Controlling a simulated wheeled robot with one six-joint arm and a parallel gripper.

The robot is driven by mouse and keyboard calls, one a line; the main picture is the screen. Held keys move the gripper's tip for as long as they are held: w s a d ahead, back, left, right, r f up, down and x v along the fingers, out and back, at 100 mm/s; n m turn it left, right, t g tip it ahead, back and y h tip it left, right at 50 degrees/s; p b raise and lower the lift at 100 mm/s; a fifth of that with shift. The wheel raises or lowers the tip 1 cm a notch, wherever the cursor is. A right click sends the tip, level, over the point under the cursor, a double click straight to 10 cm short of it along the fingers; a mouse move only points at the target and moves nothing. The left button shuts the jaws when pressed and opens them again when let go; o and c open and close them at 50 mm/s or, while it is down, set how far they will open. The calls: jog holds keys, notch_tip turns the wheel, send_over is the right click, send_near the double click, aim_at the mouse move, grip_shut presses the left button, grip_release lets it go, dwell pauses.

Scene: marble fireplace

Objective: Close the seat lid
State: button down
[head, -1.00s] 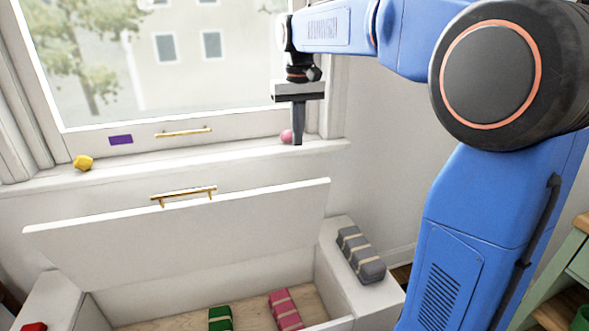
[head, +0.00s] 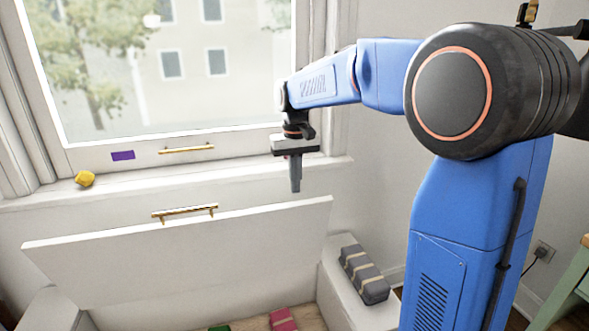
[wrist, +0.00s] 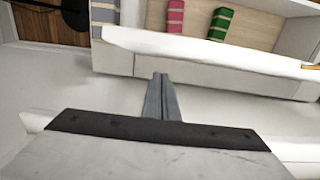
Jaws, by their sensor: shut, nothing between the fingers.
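The white seat lid (head: 180,258) stands raised and tilted over the window seat, with a gold bar handle (head: 185,212) near its upper edge. My gripper (head: 296,190) is shut and empty, pointing down near the lid's upper right corner, on the window side. In the wrist view, the closed fingers (wrist: 160,77) point toward the lid's pale edge (wrist: 205,47), with the box interior beyond. I cannot tell whether the fingertips touch the lid. The lid hides much of the inside of the seat box (head: 335,290).
A pink bundle (head: 283,319) and a green bundle (wrist: 220,23) lie in the box. A grey bundle (head: 363,275) lies on the right seat end. A yellow object (head: 85,178) sits on the window sill. The window wall is close behind the lid.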

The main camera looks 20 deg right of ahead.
jog(key=shift+s+f, duration=0.15)
jog(key=shift+s, duration=1.5)
jog(key=shift+s, duration=0.1)
